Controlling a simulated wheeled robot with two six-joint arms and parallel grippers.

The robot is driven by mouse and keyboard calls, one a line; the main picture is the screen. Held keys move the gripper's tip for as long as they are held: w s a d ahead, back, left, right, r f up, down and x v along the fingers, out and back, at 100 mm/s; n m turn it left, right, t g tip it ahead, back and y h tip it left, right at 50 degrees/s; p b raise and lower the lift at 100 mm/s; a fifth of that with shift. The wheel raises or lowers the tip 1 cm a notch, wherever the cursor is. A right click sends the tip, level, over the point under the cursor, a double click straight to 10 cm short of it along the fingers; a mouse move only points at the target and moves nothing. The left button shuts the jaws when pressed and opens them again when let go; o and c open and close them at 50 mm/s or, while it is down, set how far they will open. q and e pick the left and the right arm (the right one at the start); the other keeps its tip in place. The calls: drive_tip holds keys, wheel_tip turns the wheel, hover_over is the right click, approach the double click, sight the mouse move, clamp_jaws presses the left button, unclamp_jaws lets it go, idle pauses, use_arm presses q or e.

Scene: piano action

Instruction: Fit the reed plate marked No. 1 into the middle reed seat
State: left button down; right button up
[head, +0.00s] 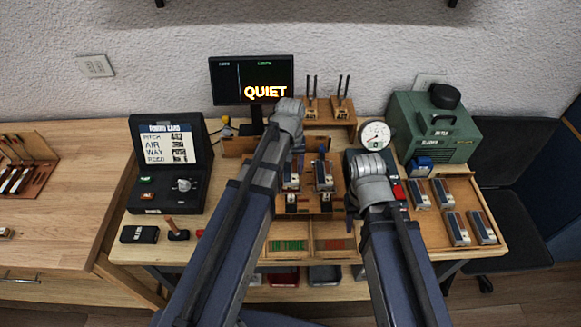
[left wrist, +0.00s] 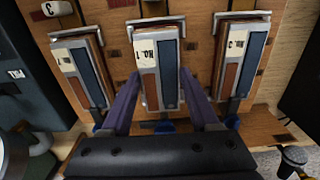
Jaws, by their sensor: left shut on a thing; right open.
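The reed plate marked No. 1 (left wrist: 147,62) stands in the middle of three places on the wooden reed board in the left wrist view, its label upside down. My left gripper (left wrist: 162,88) is shut on it, one finger along each side. A metal frame surrounds its far end. I cannot tell whether it is fully down in the middle seat. Similar plates occupy the seats at left (left wrist: 80,68) and right (left wrist: 240,60). In the head view my left arm hides part of the board. My right gripper (head: 350,205) is open and empty, right of the board.
Several more plates (head: 458,228) lie on the bench at right, near a green machine (head: 433,130). A round gauge (head: 375,135) stands behind my right gripper. A monitor (head: 252,80) reads QUIET. A black case with a card (head: 168,160) stands at left.

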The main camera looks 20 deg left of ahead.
use_arm(q)
drive_tip(key=shift+f+b, duration=0.5)
drive_tip(key=shift+b, duration=0.05)
use_arm(e)
drive_tip(key=shift+f, duration=0.55)
idle(0.5)
use_arm(q)
drive_tip(key=shift+c, duration=0.2)
unclamp_jaws()
drive_tip(key=shift+r, duration=0.1)
use_arm(e)
drive_tip(key=shift+r, duration=0.1)
use_arm(q)
wheel_tip(320, 180, up, 8)
drive_tip(key=p, duration=0.8)
use_arm(e)
wheel_tip(320, 180, up, 8)
use_arm(q)
drive_tip(key=shift+f, duration=0.2)
use_arm(e)
drive_tip(key=shift+f, duration=0.2)
